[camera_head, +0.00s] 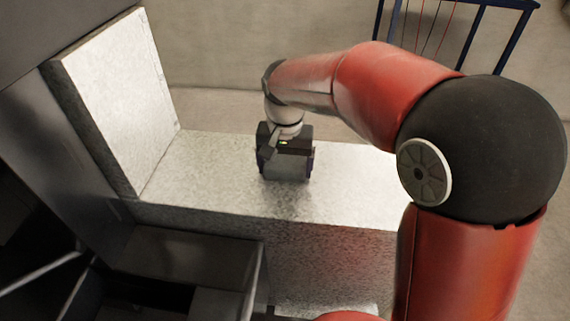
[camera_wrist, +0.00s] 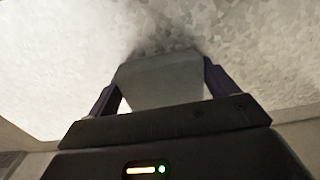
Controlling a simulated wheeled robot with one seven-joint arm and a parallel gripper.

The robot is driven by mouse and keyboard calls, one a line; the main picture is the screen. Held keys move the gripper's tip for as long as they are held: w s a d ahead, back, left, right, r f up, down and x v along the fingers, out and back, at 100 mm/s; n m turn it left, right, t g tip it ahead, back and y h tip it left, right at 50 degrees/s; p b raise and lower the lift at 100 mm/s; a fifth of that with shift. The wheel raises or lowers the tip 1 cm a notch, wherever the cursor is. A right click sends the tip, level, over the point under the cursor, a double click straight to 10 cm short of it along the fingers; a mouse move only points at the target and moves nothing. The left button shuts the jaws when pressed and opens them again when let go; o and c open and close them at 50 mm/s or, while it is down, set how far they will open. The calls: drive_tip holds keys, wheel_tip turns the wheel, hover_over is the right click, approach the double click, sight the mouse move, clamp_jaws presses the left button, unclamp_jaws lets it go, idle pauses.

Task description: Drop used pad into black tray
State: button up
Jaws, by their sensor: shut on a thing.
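My gripper (camera_head: 286,150) points down over a speckled pale grey block top and is shut on a grey pad (camera_head: 286,167). In the wrist view the pad (camera_wrist: 162,82) sits between the two dark purple fingers of my gripper (camera_wrist: 160,90). The pad is plain grey and flat-faced, with its far edge close to the speckled surface. I cannot tell whether it touches it. A dark open-topped box (camera_head: 205,258) stands at the lower left of the head view, below the block's front edge; I cannot tell whether it is the black tray.
The speckled block (camera_head: 350,175) has a bare top on both sides of my gripper. An upright speckled panel (camera_head: 118,95) stands at its left end, beside a dark grey frame (camera_head: 75,130). A blue rack with red lines (camera_head: 465,25) stands at the back right.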

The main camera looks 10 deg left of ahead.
sight(286, 165)
drive_tip(key=o, duration=0.8)
drive_tip(key=shift+f, duration=0.1)
wheel_tip(286, 165, up, 12)
drive_tip(key=p, duration=0.1)
drive_tip(key=shift+d+r, duration=0.1)
drive_tip(key=shift+r, duration=0.1)
drive_tip(key=s+d+r+t, duration=0.1)
drive_tip(key=s+d+t, duration=0.15)
drive_tip(key=d, duration=0.55)
drive_tip(key=s+d+r+t, duration=0.1)
drive_tip(key=s+d, duration=0.3)
drive_tip(key=d, duration=0.4)
drive_tip(key=s+d+f+t, duration=0.2)
drive_tip(key=s+d+f, duration=0.3)
drive_tip(key=s+d, duration=0.3)
drive_tip(key=shift+s+d+f+m, duration=0.3)
drive_tip(key=shift+s+d+f, duration=0.1)
drive_tip(key=shift+s, duration=0.5)
